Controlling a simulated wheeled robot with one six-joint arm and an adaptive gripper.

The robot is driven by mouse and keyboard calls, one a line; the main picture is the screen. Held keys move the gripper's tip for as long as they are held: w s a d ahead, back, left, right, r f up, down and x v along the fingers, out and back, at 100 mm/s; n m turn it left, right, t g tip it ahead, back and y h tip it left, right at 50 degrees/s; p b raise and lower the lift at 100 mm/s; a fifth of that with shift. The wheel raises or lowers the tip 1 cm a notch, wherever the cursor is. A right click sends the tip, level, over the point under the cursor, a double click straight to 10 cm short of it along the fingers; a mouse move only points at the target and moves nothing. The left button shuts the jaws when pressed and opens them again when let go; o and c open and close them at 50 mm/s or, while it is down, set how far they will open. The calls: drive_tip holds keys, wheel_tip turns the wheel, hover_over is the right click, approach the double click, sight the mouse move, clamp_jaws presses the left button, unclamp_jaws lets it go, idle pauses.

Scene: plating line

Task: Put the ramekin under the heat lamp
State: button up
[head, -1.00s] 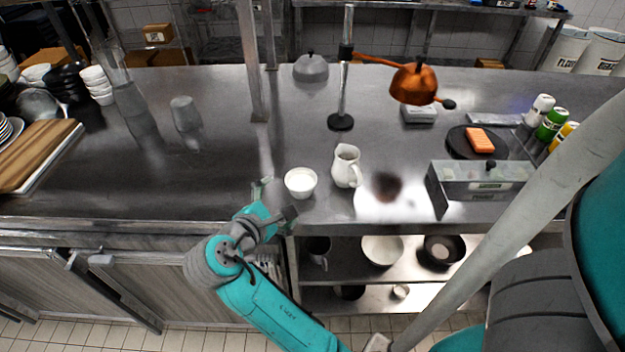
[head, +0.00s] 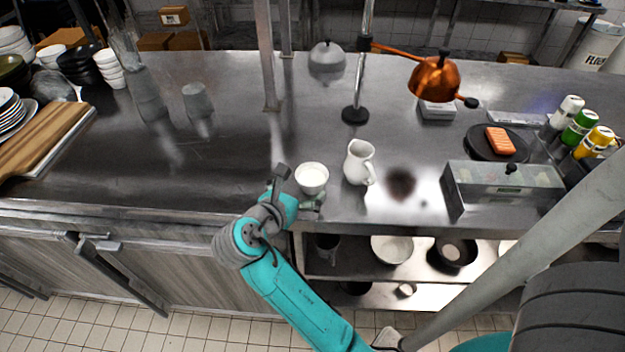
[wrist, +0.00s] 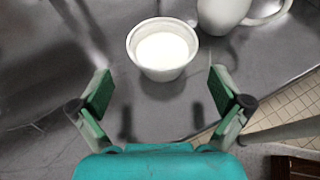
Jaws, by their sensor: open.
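The white ramekin (head: 312,178) stands upright near the front edge of the steel counter, with white contents inside. It also shows in the wrist view (wrist: 162,50), just ahead of the fingertips and between their lines. My gripper (head: 296,190) is at the counter's front edge beside the ramekin; in the wrist view my gripper (wrist: 160,92) is open and empty, its green pads apart. The copper heat lamp (head: 436,78) hangs from a stand (head: 356,114) behind and to the right. A dark round patch (head: 401,183) lies on the counter to the front of the lamp.
A white jug (head: 359,163) stands close to the right of the ramekin and shows in the wrist view (wrist: 222,14). A lidded metal container (head: 503,182) is farther right. A post (head: 266,60) rises behind. The counter left of the ramekin is mostly clear.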

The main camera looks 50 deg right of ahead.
sight(317, 173)
drive_tip(key=shift+x, duration=2.85)
drive_tip(key=shift+s+d+r, duration=0.1)
drive_tip(key=shift+s+r, duration=0.05)
drive_tip(key=shift+r, duration=0.05)
drive_tip(key=shift+c, duration=0.3)
drive_tip(key=c, duration=1.3)
drive_tip(key=shift+r, duration=0.15)
drive_tip(key=shift+r, duration=4.75)
drive_tip(key=shift+r, duration=0.1)
